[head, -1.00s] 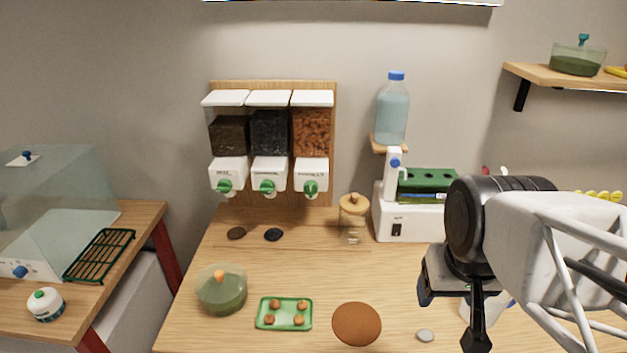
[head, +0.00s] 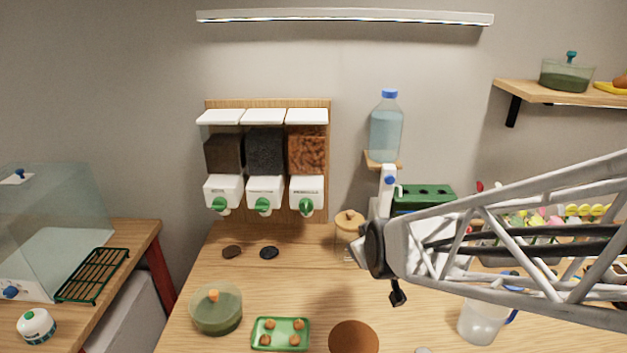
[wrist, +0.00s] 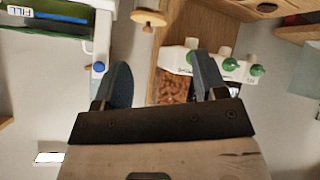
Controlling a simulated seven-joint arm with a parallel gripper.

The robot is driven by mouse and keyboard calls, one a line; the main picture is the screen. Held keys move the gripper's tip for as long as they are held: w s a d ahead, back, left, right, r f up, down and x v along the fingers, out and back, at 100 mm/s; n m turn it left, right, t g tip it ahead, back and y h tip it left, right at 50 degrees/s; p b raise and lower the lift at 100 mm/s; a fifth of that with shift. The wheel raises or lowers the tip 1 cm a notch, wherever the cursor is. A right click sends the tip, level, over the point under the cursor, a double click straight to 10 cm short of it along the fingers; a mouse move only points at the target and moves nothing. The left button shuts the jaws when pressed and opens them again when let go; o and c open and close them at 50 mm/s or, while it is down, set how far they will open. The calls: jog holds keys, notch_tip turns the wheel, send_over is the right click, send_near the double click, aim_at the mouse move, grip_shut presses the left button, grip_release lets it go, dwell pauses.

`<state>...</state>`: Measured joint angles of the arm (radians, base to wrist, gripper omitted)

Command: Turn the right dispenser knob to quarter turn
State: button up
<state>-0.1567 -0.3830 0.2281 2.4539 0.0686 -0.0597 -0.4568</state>
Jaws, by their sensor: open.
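The right dispenser (head: 307,150) holds orange-brown chips and hangs on a wooden wall board with two others. Its green knob (head: 306,207) is on the white front below the chips. In the wrist view the scene is inverted, and this knob (wrist: 190,57) shows near one fingertip in the picture. My gripper (wrist: 162,75) is open and empty, with the chips visible between its fingers. The gap to the knob cannot be judged. In the head view my wrist is right of and below the knob, and its bulk hides the fingers.
A wooden-lidded glass jar (head: 349,220) stands below and right of the dispensers, close to my wrist. A green tray (head: 281,334) and a green lidded bowl (head: 215,310) sit at the front.

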jog(key=w+a+f+n+t+y, duration=0.1)
jog(key=w+a+f+n+t, duration=0.1)
jog(key=w+a+n+t, duration=0.25)
jog(key=n+t+y, duration=0.1)
jog(key=n+t, duration=0.2)
jog(key=t, duration=0.3)
send_near(306, 211)
jog(key=shift+g+x, duration=0.25)
jog(key=shift+x, duration=0.7)
jog(key=shift+w+d+r, duration=0.1)
jog(key=shift+d+r, duration=0.05)
jog(key=shift+d, duration=0.05)
jog(key=shift+x, duration=3.85)
jog(key=shift+a, duration=0.1)
jog(key=c, duration=0.9)
